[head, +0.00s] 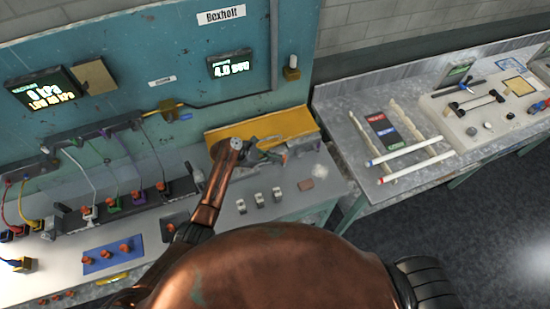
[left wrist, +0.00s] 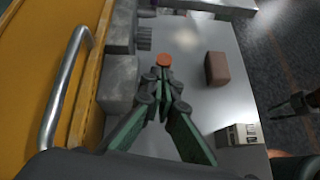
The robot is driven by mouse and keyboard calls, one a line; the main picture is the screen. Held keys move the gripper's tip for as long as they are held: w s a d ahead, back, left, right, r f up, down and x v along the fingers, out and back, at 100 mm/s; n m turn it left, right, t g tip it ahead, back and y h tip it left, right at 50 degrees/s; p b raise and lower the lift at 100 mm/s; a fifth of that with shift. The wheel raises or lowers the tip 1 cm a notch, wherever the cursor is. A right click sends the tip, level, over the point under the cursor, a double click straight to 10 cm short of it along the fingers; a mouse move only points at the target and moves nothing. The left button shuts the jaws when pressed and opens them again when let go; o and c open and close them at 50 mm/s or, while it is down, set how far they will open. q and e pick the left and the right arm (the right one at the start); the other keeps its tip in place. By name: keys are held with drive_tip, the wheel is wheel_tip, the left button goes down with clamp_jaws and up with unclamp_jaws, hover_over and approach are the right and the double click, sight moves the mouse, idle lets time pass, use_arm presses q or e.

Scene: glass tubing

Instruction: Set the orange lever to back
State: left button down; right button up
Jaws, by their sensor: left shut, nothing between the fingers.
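In the left wrist view, a round orange top (left wrist: 163,60), which looks like the orange lever's end, stands just beyond my left fingertips. I cannot tell whether they touch it, and its shaft and base are hidden, so its setting does not show. My left gripper (left wrist: 160,82) is shut, with nothing between its green fingers. In the head view my left gripper (head: 283,154) is over the right end of the bench, in front of the yellow panel. My right gripper is not seen there.
Beside the lever are grey blocks (left wrist: 118,84), a yellow panel (left wrist: 40,60) with a metal handle (left wrist: 62,85), and a brown block (left wrist: 217,68). Several small switches (head: 258,200) stand in front. A side table (head: 350,125) with glass tubes lies to the right.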

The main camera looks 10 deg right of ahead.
use_arm(q)
drive_tip(key=w+v, duration=0.1)
drive_tip(key=v, duration=1.1)
drive_tip(key=shift+s, duration=0.5)
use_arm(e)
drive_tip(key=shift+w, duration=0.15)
